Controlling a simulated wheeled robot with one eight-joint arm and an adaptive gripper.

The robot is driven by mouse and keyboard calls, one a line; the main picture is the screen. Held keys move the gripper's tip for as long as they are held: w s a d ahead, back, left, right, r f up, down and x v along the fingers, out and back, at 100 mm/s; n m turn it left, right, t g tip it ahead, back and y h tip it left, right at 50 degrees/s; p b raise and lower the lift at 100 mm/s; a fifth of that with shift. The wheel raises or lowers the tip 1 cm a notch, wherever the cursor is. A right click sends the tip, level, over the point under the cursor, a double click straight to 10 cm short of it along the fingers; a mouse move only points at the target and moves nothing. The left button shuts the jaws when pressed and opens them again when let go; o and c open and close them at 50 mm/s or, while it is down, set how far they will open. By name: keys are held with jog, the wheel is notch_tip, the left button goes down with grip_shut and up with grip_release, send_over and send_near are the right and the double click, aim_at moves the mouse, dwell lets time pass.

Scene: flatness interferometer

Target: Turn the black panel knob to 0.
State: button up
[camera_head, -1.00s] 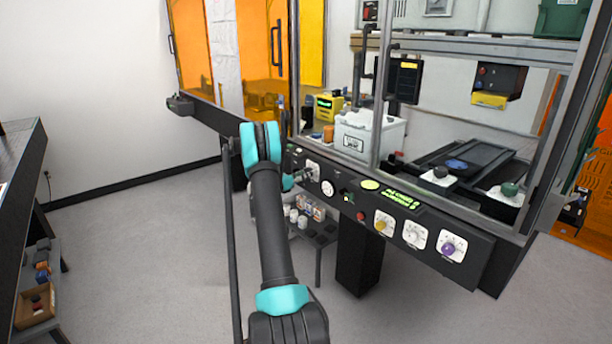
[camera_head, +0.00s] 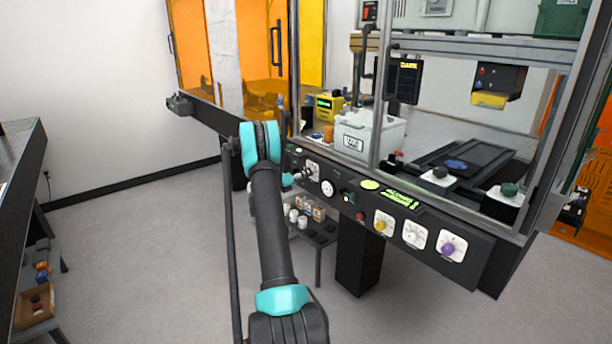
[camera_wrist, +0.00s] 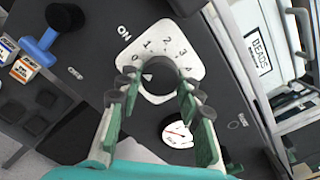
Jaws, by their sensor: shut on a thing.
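The black panel knob (camera_wrist: 158,86) sits on a white dial plate (camera_wrist: 160,45) with printed numbers, among them 1, 2 and 3, in the wrist view. A white mark shows on the knob's left side; I cannot tell exactly which number it points to. My gripper (camera_wrist: 156,80) has its green-backed fingers on both sides of the knob, shut on it. In the head view my gripper (camera_head: 296,178) is at the left part of the control panel, partly hidden by my arm, and the knob itself is not clear there.
The panel (camera_head: 455,235) also carries a yellow knob (camera_head: 381,225), a white knob (camera_head: 414,236) and a purple knob (camera_head: 448,248). Open floor (camera_head: 150,250) is at the left.

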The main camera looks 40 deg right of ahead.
jog(key=o, duration=1.2)
jog(key=shift+c, duration=0.2)
jog(key=shift+a, duration=0.1)
jog(key=s+a, duration=0.1)
jog(key=a, duration=1)
jog(key=shift+a, duration=0.4)
jog(key=shift+s, duration=0.1)
jog(key=shift+r, duration=0.1)
